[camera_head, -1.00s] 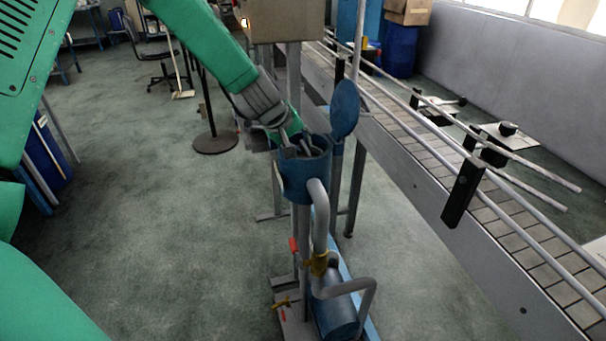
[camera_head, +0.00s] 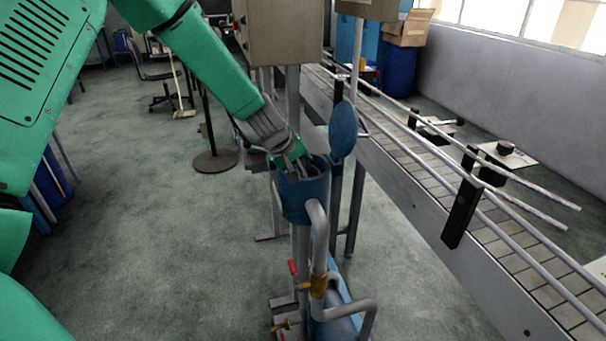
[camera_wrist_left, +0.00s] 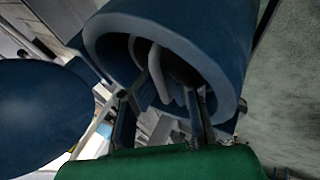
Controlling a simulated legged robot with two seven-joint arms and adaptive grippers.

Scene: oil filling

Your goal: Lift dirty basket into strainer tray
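A blue cylindrical strainer housing (camera_head: 305,200) stands upright on grey pipework, its round blue lid (camera_head: 343,130) swung open to the right. My left gripper (camera_head: 295,168) comes down at the housing's mouth. In the left wrist view, the housing's thick blue rim (camera_wrist_left: 170,28) surrounds a dark inside with pale curved bars (camera_wrist_left: 163,75), which look like a basket handle. The left gripper's fingers (camera_wrist_left: 163,110) are spread apart, with the bars between and beyond them; no firm grip shows. The basket's body is hidden in the housing. I cannot make out a strainer tray. My right gripper is not in view.
A conveyor (camera_head: 430,190) with metal guide rails runs along the right, close to the housing. A grey box (camera_head: 280,30) on a post stands just behind. Pipes with a yellow valve handle (camera_head: 318,286) rise in front.

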